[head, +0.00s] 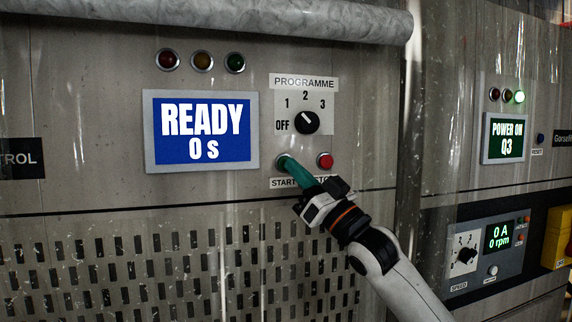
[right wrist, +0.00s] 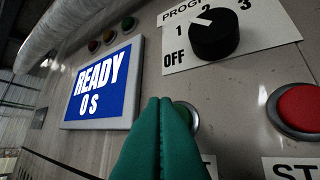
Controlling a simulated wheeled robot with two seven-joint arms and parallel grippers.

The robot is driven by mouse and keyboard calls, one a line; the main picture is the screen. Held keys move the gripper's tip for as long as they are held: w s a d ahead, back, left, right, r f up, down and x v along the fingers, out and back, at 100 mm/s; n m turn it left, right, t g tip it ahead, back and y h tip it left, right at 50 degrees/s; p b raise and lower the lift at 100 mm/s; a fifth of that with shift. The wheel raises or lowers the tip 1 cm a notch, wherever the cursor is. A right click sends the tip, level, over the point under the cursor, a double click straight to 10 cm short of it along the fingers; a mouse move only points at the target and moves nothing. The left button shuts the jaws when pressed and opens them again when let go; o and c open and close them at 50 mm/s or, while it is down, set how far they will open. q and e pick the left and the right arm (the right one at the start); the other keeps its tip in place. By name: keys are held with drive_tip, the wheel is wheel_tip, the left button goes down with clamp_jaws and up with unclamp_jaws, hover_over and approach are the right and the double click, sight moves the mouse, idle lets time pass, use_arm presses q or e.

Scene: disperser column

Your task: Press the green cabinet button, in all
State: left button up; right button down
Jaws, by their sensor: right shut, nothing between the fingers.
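The green cabinet button (right wrist: 186,114) sits in a metal ring above the START label, partly hidden behind my fingertips in the right wrist view. My right gripper (head: 285,161) has green fingers that are shut with nothing between them. Its tips are at the button in the head view and cover most of it. I cannot tell whether they touch it. The blue display (head: 203,131) reads READY 0 s. My left gripper is not in view.
A red button (head: 325,160) is close to the right of the fingertips. The black programme knob (head: 307,122) is above, its pointer up and left. Three unlit lamps (head: 202,61) are above the display. A second cabinet on the right has a POWER ON Q3 screen (head: 506,138).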

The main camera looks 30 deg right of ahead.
drive_tip(key=shift+w, duration=0.15)
drive_tip(key=shift+w+d+p, duration=0.1)
drive_tip(key=shift+w+p, duration=0.15)
drive_tip(key=shift+p, duration=0.1)
drive_tip(key=shift+w+d+p, duration=0.1)
drive_tip(key=shift+w+p, duration=0.25)
drive_tip(key=shift+w, duration=0.15)
idle(0.7)
drive_tip(key=shift+s, duration=0.1)
drive_tip(key=shift+s+a+b, duration=0.2)
drive_tip(key=shift+s+b, duration=0.3)
drive_tip(key=shift+s, duration=0.3)
drive_tip(key=s+b, duration=0.1)
drive_tip(key=s, duration=0.1)
drive_tip(key=s+a+b, duration=0.1)
drive_tip(key=s, duration=0.1)
drive_tip(key=shift+s+a, duration=0.1)
drive_tip(key=shift+s, duration=0.3)
